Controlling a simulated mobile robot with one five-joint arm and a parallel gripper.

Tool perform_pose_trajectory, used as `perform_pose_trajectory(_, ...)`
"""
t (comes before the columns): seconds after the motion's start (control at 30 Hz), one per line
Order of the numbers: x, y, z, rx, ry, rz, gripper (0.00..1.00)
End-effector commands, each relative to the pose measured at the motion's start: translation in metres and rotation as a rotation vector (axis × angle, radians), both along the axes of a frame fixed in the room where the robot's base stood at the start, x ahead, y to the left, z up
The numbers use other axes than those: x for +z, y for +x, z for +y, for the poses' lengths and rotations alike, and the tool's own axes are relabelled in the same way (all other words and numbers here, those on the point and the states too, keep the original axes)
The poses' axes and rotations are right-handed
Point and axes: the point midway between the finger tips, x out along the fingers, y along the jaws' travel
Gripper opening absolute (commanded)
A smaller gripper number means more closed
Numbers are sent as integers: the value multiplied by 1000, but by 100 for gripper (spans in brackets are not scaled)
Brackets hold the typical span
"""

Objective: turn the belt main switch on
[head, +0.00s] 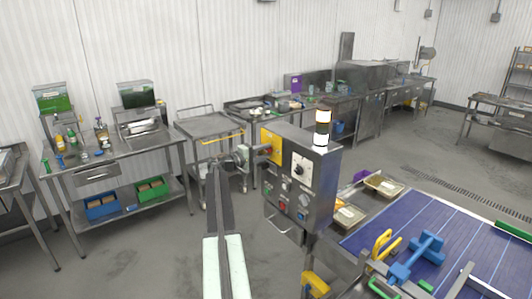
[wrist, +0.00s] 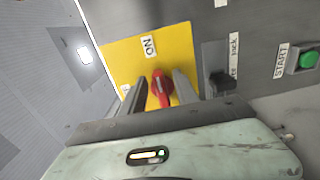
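The belt main switch is a red rotary handle (wrist: 162,88) on a yellow plate (wrist: 180,45) with an "ON" label (wrist: 149,47). In the head view the yellow plate (head: 270,147) is on the left side of the grey control box (head: 312,190). My gripper (wrist: 162,92) is at the plate, its two fingers on either side of the red handle. The fingers look apart, with narrow gaps beside the handle; contact cannot be told. My gripper also shows in the head view (head: 250,155). The handle's lower part is partly hidden.
A black knob (wrist: 220,82) and a green START button (wrist: 308,59) are to the right of the plate. A signal light (head: 322,128) stands on the box. The blue conveyor belt (head: 440,225) lies to the right. A steel cart (head: 208,126) stands behind my gripper.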

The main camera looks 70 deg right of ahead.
Motion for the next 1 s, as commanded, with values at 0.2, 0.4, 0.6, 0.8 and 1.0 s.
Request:
perform_pose_trajectory(0.2, 0, 16, 27, 3, 0, 0, 36)
perform_pose_trajectory(0.4, -1, 35, 59, 0, 1, -1, 36)
perform_pose_trajectory(0.6, -1, 40, 64, -1, 0, -1, 36)
perform_pose_trajectory(0.8, -1, 40, 64, -1, 0, -1, 36)
perform_pose_trajectory(1.0, -4, 51, 68, 13, 1, 0, 36)
